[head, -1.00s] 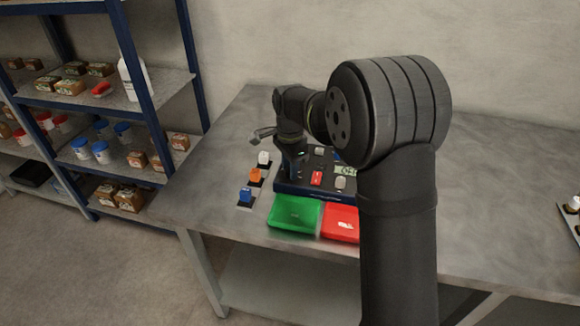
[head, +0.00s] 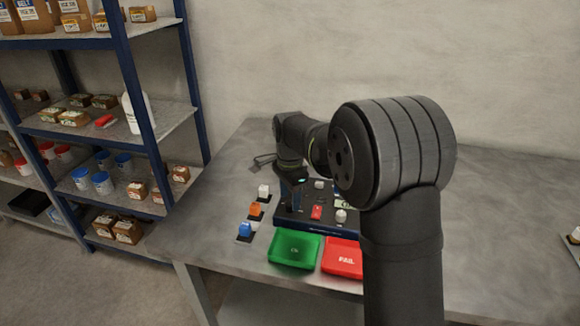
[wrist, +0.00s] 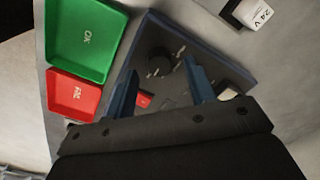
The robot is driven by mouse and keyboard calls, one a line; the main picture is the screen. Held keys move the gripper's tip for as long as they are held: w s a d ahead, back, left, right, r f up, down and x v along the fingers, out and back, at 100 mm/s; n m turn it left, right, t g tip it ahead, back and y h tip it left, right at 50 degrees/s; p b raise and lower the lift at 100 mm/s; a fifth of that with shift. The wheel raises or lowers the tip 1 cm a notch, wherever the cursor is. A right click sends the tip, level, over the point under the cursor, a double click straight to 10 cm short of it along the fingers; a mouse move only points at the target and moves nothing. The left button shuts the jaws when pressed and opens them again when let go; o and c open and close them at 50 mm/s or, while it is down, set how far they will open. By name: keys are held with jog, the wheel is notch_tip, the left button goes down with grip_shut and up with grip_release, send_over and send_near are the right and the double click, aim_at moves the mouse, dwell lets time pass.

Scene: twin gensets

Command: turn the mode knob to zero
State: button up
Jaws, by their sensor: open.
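A dark instrument panel (head: 322,227) lies on the table, and it also shows in the wrist view (wrist: 225,68). In the wrist view a dark round knob (wrist: 158,66) stands on it. Its markings are too small to read, and I cannot tell for sure that it is the mode knob.
A green tray (head: 294,263) and a red tray marked FAIL (head: 342,271) lie before the panel. White (head: 264,190), orange (head: 255,210) and blue (head: 245,230) blocks stand left of it.

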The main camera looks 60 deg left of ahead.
aim_at(290, 204)
notch_tip(290, 204, up, 15)
jog(key=shift+r, duration=0.2)
jog(key=shift+f, duration=0.1)
dwell(0.5)
notch_tip(290, 204, down, 17)
jog(key=shift+f, duration=0.2)
dwell(0.5)
jog(key=shift+r, duration=0.15)
